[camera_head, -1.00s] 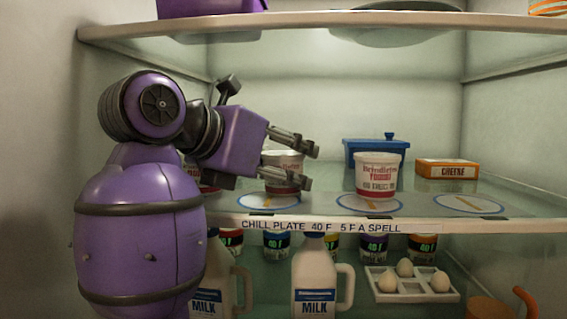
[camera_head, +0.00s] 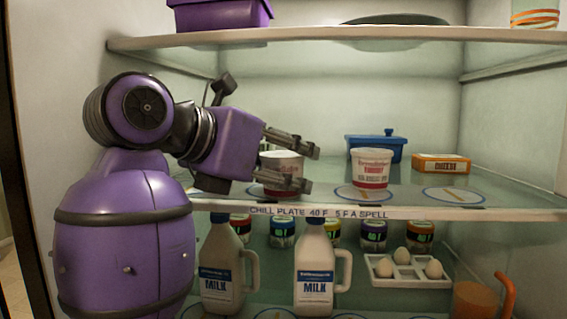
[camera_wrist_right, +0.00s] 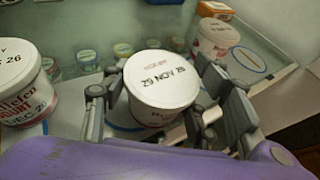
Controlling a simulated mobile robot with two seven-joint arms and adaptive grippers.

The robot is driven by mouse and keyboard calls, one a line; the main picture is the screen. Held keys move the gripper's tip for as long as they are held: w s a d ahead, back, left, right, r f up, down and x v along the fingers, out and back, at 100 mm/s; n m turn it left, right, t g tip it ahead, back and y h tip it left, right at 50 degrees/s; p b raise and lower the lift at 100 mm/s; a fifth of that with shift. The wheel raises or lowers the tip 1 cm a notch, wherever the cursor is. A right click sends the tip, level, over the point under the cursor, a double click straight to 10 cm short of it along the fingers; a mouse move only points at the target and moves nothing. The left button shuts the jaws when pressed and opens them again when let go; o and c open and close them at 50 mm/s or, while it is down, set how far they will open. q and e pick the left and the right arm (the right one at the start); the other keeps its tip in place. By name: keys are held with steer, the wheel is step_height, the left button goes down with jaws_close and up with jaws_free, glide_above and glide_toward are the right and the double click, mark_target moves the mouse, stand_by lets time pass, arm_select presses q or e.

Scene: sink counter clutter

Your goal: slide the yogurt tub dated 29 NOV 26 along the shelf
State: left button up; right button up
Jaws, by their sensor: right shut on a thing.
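The yogurt tub dated 29 NOV 26 (camera_wrist_right: 162,85) is white with a printed lid, which reads clearly in the right wrist view. In the head view the same tub (camera_head: 283,163) stands upright at the left of the middle shelf (camera_head: 410,207). My right gripper (camera_head: 312,170) is shut on it, with a finger on either side; the fingers also show in the right wrist view (camera_wrist_right: 160,97). The gripper partly hides the tub in the head view. My left gripper is not in view.
Another yogurt tub (camera_head: 372,170) stands to the right, with a blue lidded box (camera_head: 377,147) and a cheese box (camera_head: 441,164) beyond. A tub with a DEC 26 lid (camera_wrist_right: 18,85) is close on the left in the wrist view. The shelf above is close over my arm.

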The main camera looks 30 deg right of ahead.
mark_target(266, 159)
steer(key=o, duration=1.4)
steer(key=shift+c, duration=0.2)
steer(key=shift+a+r, duration=0.1)
steer(key=shift+a, duration=0.1)
steer(key=v, duration=0.7)
steer(key=shift+d, duration=0.1)
